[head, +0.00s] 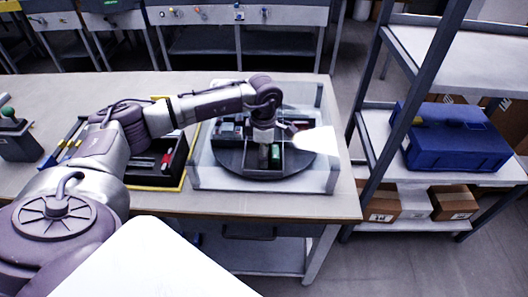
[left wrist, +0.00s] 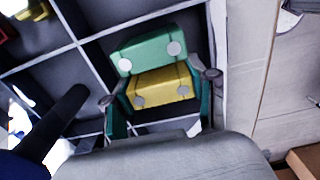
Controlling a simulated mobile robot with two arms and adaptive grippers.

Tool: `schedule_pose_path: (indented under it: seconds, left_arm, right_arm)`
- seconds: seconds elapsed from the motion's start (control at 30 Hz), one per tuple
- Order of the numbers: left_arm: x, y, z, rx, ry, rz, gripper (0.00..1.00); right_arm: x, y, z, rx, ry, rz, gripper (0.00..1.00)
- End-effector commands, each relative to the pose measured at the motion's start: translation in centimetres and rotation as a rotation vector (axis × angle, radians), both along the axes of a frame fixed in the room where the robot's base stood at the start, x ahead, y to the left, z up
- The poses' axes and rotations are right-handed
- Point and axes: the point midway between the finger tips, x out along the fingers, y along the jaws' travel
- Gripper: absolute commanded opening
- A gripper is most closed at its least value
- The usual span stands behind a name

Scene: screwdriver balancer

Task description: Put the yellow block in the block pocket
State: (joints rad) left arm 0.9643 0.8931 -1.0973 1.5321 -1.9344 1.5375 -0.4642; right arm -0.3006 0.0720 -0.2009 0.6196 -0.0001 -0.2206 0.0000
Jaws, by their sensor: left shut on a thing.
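The yellow block (left wrist: 162,87) has round pale spots and sits between the fingers of my left gripper (left wrist: 160,92) in the left wrist view. The gripper is shut on it. A green block (left wrist: 152,50) with similar spots lies right beside it, in a compartment of the divided round tray. In the head view my left gripper (head: 264,140) points down into the tray (head: 240,169), and the green block (head: 275,156) shows next to it. The yellow block cannot be made out in the head view. Whether it touches the compartment floor cannot be told. My right gripper is not in view.
Clear low walls (head: 333,180) surround the round tray. Thin dividers (left wrist: 92,38) separate its compartments. A yellow-edged dark tray (head: 155,184) stands to the left on the table (head: 205,205). A shelf with a blue case (head: 455,137) stands at the right.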

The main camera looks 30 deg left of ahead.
Motion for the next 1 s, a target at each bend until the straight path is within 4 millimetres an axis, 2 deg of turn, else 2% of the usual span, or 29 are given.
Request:
schedule_pose_path:
  seconds: [0.03, 0.07, 0.2, 0.23, 0.73, 0.87, 1.0]
  left_arm:
    - [0.0, 0.0, 0.0, 0.000, 0.000, 0.000, 0.31]
    - [0.0, 0.0, 0.0, 0.000, 0.000, 0.000, 0.61]
    - [0.0, 0.0, 0.0, 0.000, 0.000, 0.000, 0.84]
    - [0.0, 0.0, 0.0, 0.000, 0.000, 0.000, 0.86]
    - [0.0, 0.0, 0.5, -0.001, -0.001, -0.001, 0.86]
    - [0.1, 0.0, 2.2, 0.000, -0.004, 0.000, 0.86]
    - [0.2, 0.0, 5.3, 0.000, -0.005, 0.000, 0.86]
  right_arm:
    - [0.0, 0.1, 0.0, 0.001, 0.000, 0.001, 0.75]
    - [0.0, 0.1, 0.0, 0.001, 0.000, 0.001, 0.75]
    - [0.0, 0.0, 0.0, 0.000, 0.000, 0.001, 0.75]
    - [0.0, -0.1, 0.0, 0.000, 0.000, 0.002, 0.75]
    - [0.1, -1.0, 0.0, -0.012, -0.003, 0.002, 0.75]
    - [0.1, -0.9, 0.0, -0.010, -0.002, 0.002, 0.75]
    - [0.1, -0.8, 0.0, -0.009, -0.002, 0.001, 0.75]
